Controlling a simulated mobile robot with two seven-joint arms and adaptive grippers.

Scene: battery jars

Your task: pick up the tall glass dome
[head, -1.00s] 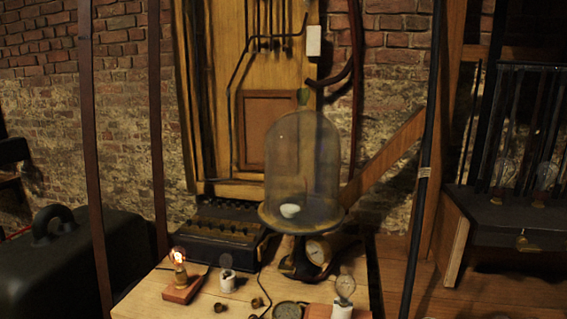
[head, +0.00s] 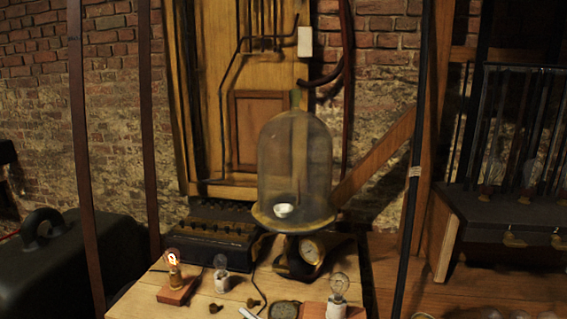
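The tall glass dome (head: 294,165) stands upright near the middle of the head view. It has a rounded top with a small greenish knob (head: 296,98). It rests on a round plate (head: 262,218) on a dark stand with a dial gauge (head: 311,251). A small white cup-like object (head: 284,211) shows through the glass near its base. Neither of my grippers is in view.
A wooden table (head: 215,297) in front holds a glowing bulb on a block (head: 173,278), another bulb on a white holder (head: 338,296) and small parts. A dark box (head: 213,244) stands left of the dome. Upright posts flank the scene.

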